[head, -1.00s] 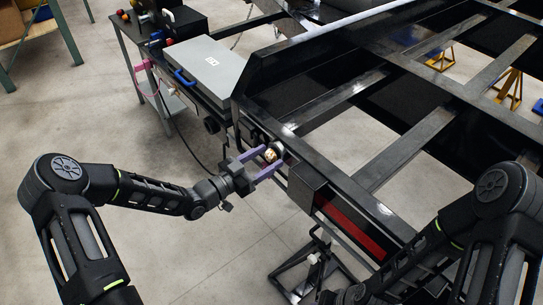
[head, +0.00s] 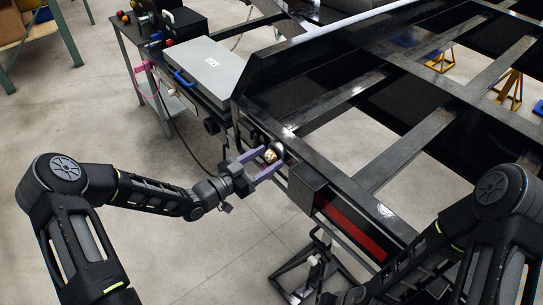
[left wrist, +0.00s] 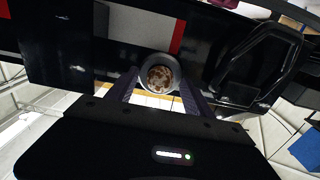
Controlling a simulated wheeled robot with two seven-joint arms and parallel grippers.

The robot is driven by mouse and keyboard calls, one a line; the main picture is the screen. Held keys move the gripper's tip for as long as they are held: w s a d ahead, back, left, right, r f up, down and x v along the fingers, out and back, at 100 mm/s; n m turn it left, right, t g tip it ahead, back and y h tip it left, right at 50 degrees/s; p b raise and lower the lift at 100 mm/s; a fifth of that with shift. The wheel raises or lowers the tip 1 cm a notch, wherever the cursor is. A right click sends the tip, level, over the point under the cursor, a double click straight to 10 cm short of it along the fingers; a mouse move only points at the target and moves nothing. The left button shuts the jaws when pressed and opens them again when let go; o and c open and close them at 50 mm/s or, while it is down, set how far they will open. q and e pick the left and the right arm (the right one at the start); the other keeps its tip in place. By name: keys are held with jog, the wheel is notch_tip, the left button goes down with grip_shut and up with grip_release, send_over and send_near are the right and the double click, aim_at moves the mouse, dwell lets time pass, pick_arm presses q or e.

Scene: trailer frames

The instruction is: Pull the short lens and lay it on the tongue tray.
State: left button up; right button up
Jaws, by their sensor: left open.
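The short lens (head: 271,155) is a small round pale-amber piece on the dark side of the trailer frame (head: 258,100). In the left wrist view the fingers (left wrist: 160,92) flank the lens. I cannot make out the tongue tray for sure; a grey flat-topped box with a blue handle (head: 208,70) lies on the tongue.
A red strip (head: 350,228) runs along the frame's rear, right of the gripper. A black stand (head: 313,262) is on the floor below. A small bench (head: 150,60) with coloured knobs stands at upper left. Floor left of the frame is mostly clear.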

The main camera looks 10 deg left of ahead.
pick_arm(q)
jog(key=shift+b, duration=0.35)
jog(key=shift+c, duration=0.2)
grip_shut()
dwell(0.7)
jog(key=shift+s+a, duration=0.1)
dwell(0.4)
jog(key=shift+v, duration=2.85)
